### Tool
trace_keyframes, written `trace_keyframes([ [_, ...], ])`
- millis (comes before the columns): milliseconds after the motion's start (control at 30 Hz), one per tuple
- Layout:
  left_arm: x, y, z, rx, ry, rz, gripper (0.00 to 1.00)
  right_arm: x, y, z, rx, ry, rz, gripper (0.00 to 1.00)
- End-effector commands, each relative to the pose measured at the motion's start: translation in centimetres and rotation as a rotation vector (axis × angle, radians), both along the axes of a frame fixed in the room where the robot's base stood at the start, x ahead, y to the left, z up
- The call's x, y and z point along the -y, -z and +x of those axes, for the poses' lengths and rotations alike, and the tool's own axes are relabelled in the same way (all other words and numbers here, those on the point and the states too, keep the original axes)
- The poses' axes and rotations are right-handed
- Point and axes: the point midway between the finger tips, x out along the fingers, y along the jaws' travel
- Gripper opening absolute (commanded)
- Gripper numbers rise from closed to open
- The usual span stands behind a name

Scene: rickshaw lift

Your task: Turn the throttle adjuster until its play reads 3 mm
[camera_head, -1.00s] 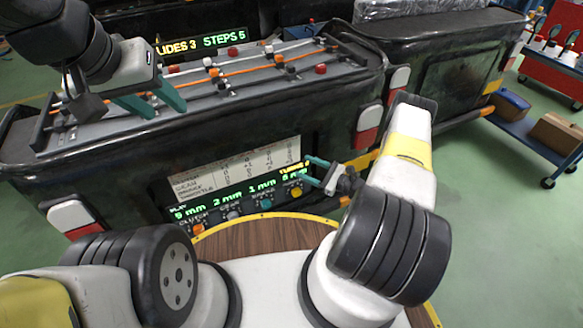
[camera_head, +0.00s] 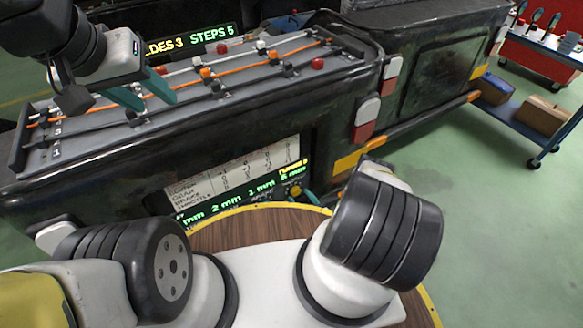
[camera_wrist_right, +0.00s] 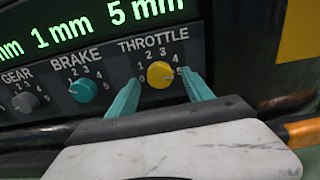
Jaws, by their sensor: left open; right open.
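In the head view my own arm hides most of this gripper. My left gripper (camera_head: 150,95) is open and empty above the rail deck.
The teal brake knob (camera_wrist_right: 83,90) and grey gear knob (camera_wrist_right: 25,102) sit left of the throttle. The rail deck (camera_head: 100,125) has orange and white rods. A sign (camera_head: 190,45) reads STEPS 5. A blue cart (camera_head: 530,125) stands at the right on clear floor.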

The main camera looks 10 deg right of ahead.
Motion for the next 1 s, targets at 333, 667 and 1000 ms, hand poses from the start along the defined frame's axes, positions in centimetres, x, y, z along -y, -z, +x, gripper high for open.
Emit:
trace_keyframes([
  [333, 0.0, 0.0, 0.0, 0.000, 0.000, 0.000, 0.44, -0.7, 0.0, 1.8, -0.001, -0.001, 0.000, 0.59],
  [667, 0.0, 0.0, 0.0, 0.000, 0.000, 0.000, 0.44, -0.7, 0.0, 1.7, -0.001, -0.001, 0.000, 0.20],
  [1000, 0.0, 0.0, 0.0, 0.000, 0.000, 0.000, 0.44, -0.6, 0.0, 1.7, 0.005, 0.000, -0.015, 0.00],
])
